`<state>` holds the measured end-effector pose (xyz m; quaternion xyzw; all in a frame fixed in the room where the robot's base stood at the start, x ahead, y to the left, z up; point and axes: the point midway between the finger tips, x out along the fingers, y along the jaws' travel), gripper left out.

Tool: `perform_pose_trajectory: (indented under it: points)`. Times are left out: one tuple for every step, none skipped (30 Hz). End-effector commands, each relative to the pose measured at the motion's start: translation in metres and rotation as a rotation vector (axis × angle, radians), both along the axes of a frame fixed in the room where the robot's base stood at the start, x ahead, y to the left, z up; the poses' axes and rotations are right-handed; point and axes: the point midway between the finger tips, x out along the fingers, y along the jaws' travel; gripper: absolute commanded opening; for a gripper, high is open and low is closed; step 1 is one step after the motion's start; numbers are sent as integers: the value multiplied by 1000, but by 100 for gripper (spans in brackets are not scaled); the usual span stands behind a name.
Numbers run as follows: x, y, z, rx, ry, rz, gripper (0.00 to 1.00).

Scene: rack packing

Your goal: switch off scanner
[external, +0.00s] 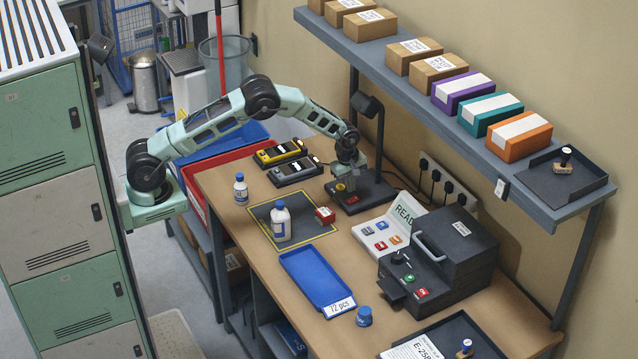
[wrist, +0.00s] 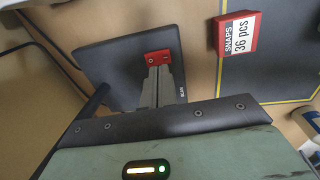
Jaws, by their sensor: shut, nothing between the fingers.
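The scanner (external: 378,191) has a dark flat base on the bench, a tall thin post and a black head (external: 366,106) at its top. My gripper (external: 342,186) points down over the left part of this base, with its fingers together and empty. A small red patch (external: 352,199) shows on the base beside the fingers. In the wrist view the dark base (wrist: 110,60) lies beneath my gripper (wrist: 158,66), with a red piece at the finger ends. I cannot tell whether the fingers touch the base, and the switch's state is not clear.
A red snaps box (external: 325,215) and a white bottle (external: 281,222) stand nearby on a yellow-edged mat (external: 314,231). Two handheld devices (external: 293,170) lie to the left. A READY board (external: 388,236) and a black machine (external: 455,250) stand to the right. A shelf (external: 400,95) hangs above.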

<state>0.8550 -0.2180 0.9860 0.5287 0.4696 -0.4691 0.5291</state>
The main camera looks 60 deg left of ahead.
Motion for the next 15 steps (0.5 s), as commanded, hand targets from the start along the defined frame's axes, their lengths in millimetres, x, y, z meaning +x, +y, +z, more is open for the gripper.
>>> perform_pose_trajectory:
  points:
    - [0, -1, 11, -1, -5, -1, 0]
    - [-1, -1, 17, -2, -5, -1, 0]
    - [-3, -1, 26, -2, -5, 0, 0]
    - [-3, -1, 33, -2, -7, 0, 0]
    - [-4, -1, 39, -1, -5, 0, 0]
    - [-5, -1, 48, -2, -6, 0, 0]
    - [-6, -1, 54, -2, -4, 0, 0]
    - [-7, -1, 60, -2, -5, 0, 0]
    - [-8, -1, 67, -2, -4, 0, 0]
    - [-9, -1, 72, -2, -4, 0, 0]
    - [-9, -1, 76, -1, -4, -1, 0]
    - [-10, -1, 81, -1, -3, -1, 0]
    - [-10, -1, 85, -1, -3, -1, 0]
    - [-10, -1, 88, -1, -3, -1, 0]
    - [-11, 0, 91, -1, -3, -1, 0]
